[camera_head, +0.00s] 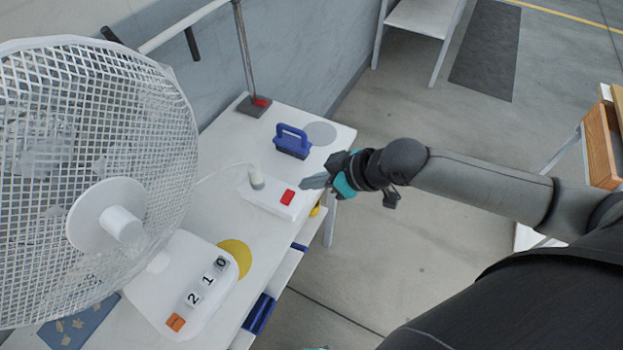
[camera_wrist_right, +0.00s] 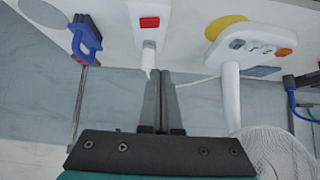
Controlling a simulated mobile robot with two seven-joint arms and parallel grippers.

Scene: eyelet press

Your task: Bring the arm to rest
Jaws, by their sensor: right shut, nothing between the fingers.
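My right gripper (camera_head: 312,183) is shut and empty. It is beside the right end of a white power strip (camera_head: 272,200) with a red switch (camera_head: 287,197) and a plug (camera_head: 256,178) in it, over the front edge of the white table. In the right wrist view the two closed fingers (camera_wrist_right: 160,78) point toward the plug, and the strip (camera_wrist_right: 149,42) shows just beyond them. I cannot tell whether the fingers touch anything. My left gripper does not show in either view.
A large white fan (camera_head: 95,170) with buttons on its base (camera_head: 190,285) fills the left. A blue-handled block (camera_head: 292,141) stands on the table (camera_head: 225,135) near a grey disc (camera_head: 320,133). A yellow disc (camera_head: 238,256) lies by the fan base.

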